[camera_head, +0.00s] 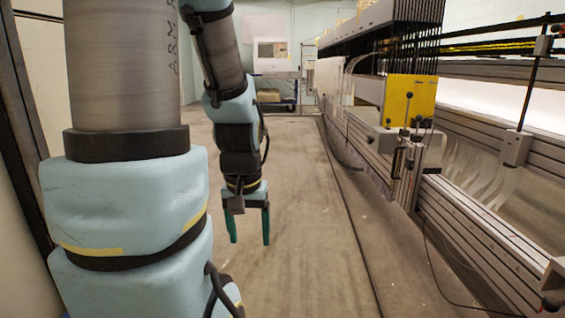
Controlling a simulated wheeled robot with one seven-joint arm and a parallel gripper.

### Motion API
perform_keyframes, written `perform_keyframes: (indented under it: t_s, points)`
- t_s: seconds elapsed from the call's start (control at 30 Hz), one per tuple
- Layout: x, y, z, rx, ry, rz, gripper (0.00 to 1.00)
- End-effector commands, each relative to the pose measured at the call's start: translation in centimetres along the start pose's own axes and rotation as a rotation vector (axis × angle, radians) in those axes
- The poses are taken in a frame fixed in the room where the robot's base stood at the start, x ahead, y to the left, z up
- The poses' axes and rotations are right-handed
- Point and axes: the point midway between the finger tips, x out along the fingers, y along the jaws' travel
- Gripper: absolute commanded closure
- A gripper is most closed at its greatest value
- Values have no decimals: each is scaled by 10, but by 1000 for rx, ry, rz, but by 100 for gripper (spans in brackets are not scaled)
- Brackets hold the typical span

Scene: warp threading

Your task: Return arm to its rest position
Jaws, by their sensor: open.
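My gripper (249,237) hangs at the end of my arm in the middle left of the head view. Its two green fingers point down and stand apart, with nothing between them. It is above the bare floor (310,215), clear of the machine on the right. My arm is bent, with its upper links in light blue covers filling the left of the view. Part of the upper arm is cut off by the top edge.
A long weaving machine (465,215) with grey rails runs along the right side. A yellow plate (410,100) sits on it. A cart with a monitor (272,55) stands at the far end. A dark frame (22,125) is at the left edge. The aisle floor is clear.

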Motion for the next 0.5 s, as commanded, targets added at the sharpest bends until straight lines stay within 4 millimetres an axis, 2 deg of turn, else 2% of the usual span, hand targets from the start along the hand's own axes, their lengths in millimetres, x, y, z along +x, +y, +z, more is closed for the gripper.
perform_keyframes:
  t_s: [0.03,0.37,0.5]
  points:
    - [-16,-1,-1,-3,-2,-1,27]
    - [-86,1,-12,2,1,1,27]
    - [-130,2,-19,2,1,2,27]
